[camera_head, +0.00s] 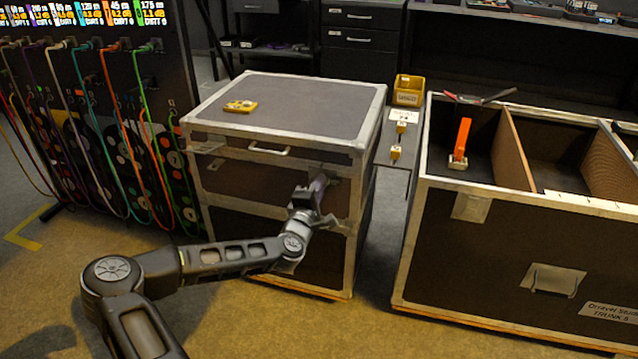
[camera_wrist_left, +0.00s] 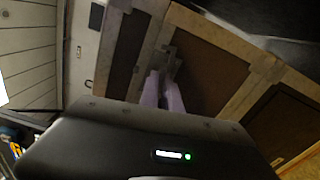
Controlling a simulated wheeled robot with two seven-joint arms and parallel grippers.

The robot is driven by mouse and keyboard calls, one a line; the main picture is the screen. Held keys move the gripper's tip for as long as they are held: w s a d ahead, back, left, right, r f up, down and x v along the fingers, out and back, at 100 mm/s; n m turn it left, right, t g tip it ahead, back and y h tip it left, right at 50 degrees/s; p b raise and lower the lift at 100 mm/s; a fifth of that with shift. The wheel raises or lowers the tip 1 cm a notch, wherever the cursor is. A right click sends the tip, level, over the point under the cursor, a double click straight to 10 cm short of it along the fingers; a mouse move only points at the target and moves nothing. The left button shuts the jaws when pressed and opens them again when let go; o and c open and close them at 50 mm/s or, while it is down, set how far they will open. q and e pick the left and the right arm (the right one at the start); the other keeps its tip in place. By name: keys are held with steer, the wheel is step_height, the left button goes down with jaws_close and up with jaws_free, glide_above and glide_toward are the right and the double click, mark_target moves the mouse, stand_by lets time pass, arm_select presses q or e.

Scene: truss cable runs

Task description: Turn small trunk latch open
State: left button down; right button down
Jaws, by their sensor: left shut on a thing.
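The small trunk (camera_head: 262,163) is a closed dark case with pale metal edges, left of the large open trunk. My left gripper (camera_head: 322,184) is at the right part of its front face, below the lid. In the left wrist view, the two pale purple fingers (camera_wrist_left: 162,88) are shut on a small grey metal latch (camera_wrist_left: 168,62) beside the trunk's pale edge strip. The fingers cover part of the latch, so its exact turn is hard to tell. My right gripper is in neither view.
A yellow piece (camera_head: 240,106) lies on the small trunk's lid. A large open trunk (camera_head: 512,235) with dividers and an orange-handled tool (camera_head: 461,140) stands to the right. A rack with colored cables (camera_head: 100,110) is at left. The floor in front is clear.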

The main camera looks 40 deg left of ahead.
arm_select(q)
steer(key=shift+m, duration=0.9)
steer(key=c, duration=1.6)
jaws_free()
steer(key=shift+o, duration=0.2)
steer(key=shift+s, duration=0.1)
steer(key=p+v, duration=0.2)
steer(key=v, duration=0.5)
steer(key=shift+s+d, duration=0.15)
steer(key=shift+s, duration=0.1)
steer(key=shift+f, duration=0.1)
